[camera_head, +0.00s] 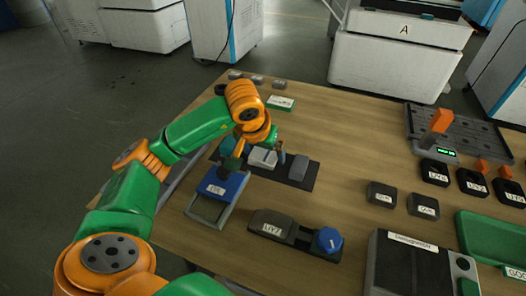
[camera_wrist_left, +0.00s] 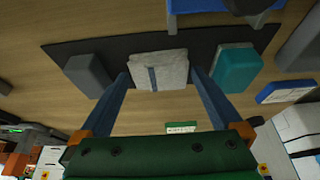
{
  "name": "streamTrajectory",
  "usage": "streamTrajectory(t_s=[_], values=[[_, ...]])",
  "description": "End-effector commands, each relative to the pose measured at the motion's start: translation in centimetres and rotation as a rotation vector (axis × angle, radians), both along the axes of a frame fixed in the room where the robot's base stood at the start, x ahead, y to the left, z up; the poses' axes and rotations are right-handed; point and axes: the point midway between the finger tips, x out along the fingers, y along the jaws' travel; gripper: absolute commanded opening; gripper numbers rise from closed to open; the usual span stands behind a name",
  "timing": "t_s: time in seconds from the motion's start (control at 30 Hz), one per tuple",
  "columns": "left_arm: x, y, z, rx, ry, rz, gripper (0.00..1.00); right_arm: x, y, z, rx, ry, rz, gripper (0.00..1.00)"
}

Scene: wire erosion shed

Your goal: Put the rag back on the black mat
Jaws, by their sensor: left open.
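The rag (camera_head: 263,157) is a pale grey folded block with a dark blue stripe. It lies on the black mat (camera_head: 305,182); in the left wrist view the rag (camera_wrist_left: 160,67) appears to reach over the edge of the mat (camera_wrist_left: 110,47) onto the wood. My left gripper (camera_head: 262,149) is open above the rag. In the left wrist view its two blue fingers (camera_wrist_left: 158,76) stand on either side of the rag, without visibly closing on it. A grey block (camera_head: 299,167) and a teal block (camera_wrist_left: 238,68) lie on the mat on either side. My right gripper is not in view.
A blue-topped stand (camera_head: 222,185) is close to the mat's near left. A dark fixture with a blue knob (camera_head: 329,240) lies in front. A green-and-white box (camera_head: 280,103) lies behind. Bare wood is free right of the mat.

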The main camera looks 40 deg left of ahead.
Motion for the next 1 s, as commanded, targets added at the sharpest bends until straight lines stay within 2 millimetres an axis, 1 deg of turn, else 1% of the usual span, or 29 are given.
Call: streamTrajectory(t_s=[0.17,0.27,0.3,0.4,0.5,0.63,1.0], values=[[-1.0,-0.2,3.2,0.001,-0.006,0.0,1.0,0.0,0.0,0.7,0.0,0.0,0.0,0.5],[-2.0,-0.5,5.7,0.001,-0.007,-0.001,1.0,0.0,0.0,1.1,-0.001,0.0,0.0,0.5],[-2.4,-0.6,6.9,0.001,-0.008,-0.001,1.0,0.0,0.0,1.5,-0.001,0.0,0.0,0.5],[-3.4,-0.8,9.3,0.003,-0.006,-0.001,1.0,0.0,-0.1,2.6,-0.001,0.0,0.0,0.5],[-4.0,-0.9,10.8,0.003,-0.004,0.0,1.0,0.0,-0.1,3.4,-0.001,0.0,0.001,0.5],[-4.4,-1.0,11.3,0.001,-0.001,0.0,1.0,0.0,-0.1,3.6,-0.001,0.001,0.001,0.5],[-4.5,-1.1,11.2,0.0,0.0,0.001,1.0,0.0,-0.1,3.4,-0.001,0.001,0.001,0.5]])
